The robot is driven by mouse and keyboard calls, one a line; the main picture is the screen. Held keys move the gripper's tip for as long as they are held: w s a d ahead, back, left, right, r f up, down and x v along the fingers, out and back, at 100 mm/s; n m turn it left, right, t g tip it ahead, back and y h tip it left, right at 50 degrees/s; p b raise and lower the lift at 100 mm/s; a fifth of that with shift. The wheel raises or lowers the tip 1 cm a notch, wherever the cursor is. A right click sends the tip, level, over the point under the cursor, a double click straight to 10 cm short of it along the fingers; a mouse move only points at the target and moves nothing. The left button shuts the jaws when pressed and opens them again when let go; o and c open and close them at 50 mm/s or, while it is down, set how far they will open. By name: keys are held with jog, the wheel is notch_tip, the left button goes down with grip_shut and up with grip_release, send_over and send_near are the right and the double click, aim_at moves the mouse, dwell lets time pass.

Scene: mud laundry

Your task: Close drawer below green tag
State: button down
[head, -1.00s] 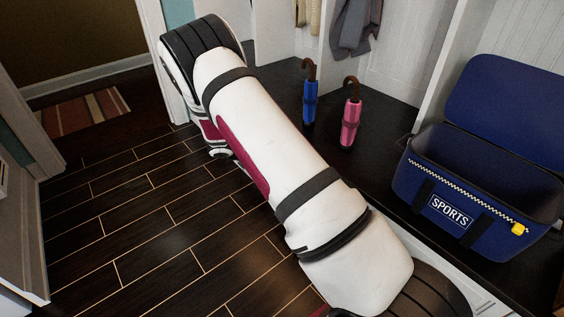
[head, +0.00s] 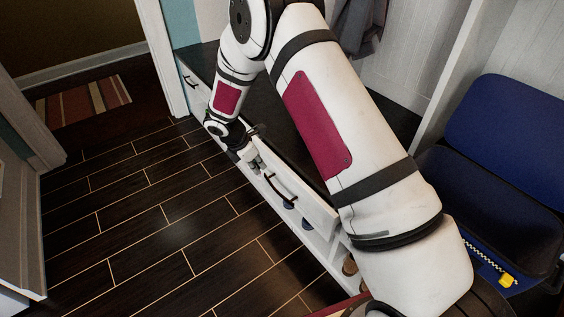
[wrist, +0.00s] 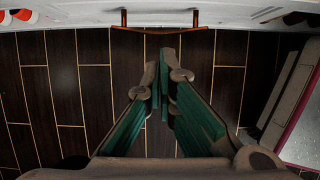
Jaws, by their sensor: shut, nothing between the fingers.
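A white drawer front (head: 312,207) with a dark curved handle (head: 281,190) is below the dark bench top in the head view. My arm hides part of it, and I cannot tell how far out it stands. In the wrist view a brown bar handle (wrist: 160,29) on a white front lies just beyond my fingertips. My gripper (wrist: 160,82) is shut and empty, its fingers together over the dark floor, apart from that handle. In the head view my gripper (head: 255,163) is beside the left end of the drawer front. No green tag is visible.
A second drawer (head: 194,88) is farther left under the bench top (head: 200,60). Shoes (head: 307,224) sit in the open space below the drawer. The wood floor (head: 140,215) at left is clear.

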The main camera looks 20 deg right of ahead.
jog(key=shift+w+d+f+b, duration=0.4)
jog(key=shift+d+f+b, duration=0.2)
jog(key=shift+d+f, duration=0.75)
jog(key=shift+w+d+f+b, duration=0.35)
jog(key=shift+d+f+b, duration=0.25)
jog(key=shift+d+f, duration=0.75)
jog(key=shift+w+d+f+b, duration=0.4)
jog(key=shift+d+f+b, duration=0.2)
jog(key=shift+d+f, duration=0.75)
jog(key=shift+a+f, duration=0.15)
jog(key=shift+f, duration=0.1)
jog(key=shift+w+d, duration=0.25)
jog(key=shift+d, duration=0.4)
jog(key=shift+w+d, duration=0.2)
jog(key=shift+d, duration=0.4)
jog(key=shift+a, duration=0.1)
jog(key=p, duration=0.3)
send_near(286, 173)
jog(key=a+r, duration=0.1)
jog(key=s+a, duration=0.1)
jog(key=a, duration=0.1)
jog(key=a+r, duration=0.1)
jog(key=shift+s+a+r, duration=0.2)
jog(key=shift+s+r, duration=0.05)
jog(key=shift+r, duration=0.05)
